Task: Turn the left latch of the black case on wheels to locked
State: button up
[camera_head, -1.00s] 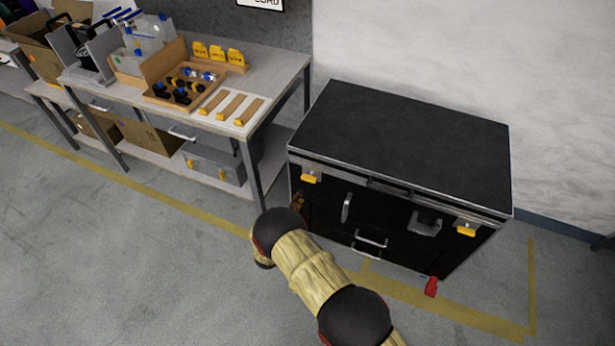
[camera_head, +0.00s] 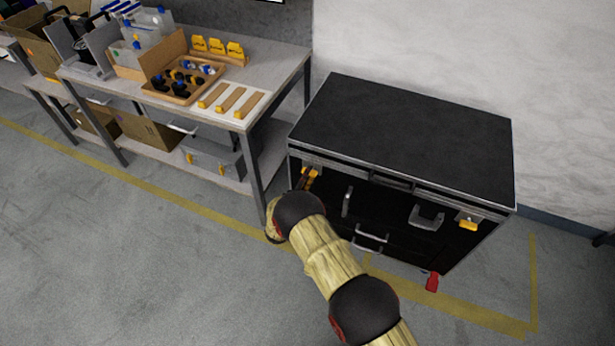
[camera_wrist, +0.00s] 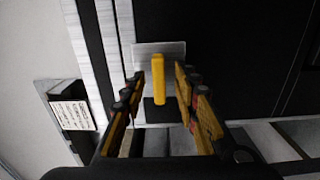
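The black case (camera_head: 400,140) stands against the wall, with its lid shut. Its left latch has a yellow handle on a silver plate. In the wrist view the left latch (camera_wrist: 158,78) shows as a narrow upright yellow bar. In the head view my gripper partly covers it. My gripper (camera_wrist: 160,88) is open, with one finger on each side of the handle. A gap shows between the handle and each finger, so I see no grip on it. My gripper also shows small in the head view (camera_head: 308,180). The right latch (camera_head: 468,224) has a similar yellow handle.
Metal handles (camera_head: 427,217) stick out from the case front. A red caster pedal (camera_head: 432,282) shows at the case bottom. A workbench (camera_head: 285,75) with trays and parts stands close on the left.

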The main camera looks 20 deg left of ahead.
jog(key=c, duration=0.8)
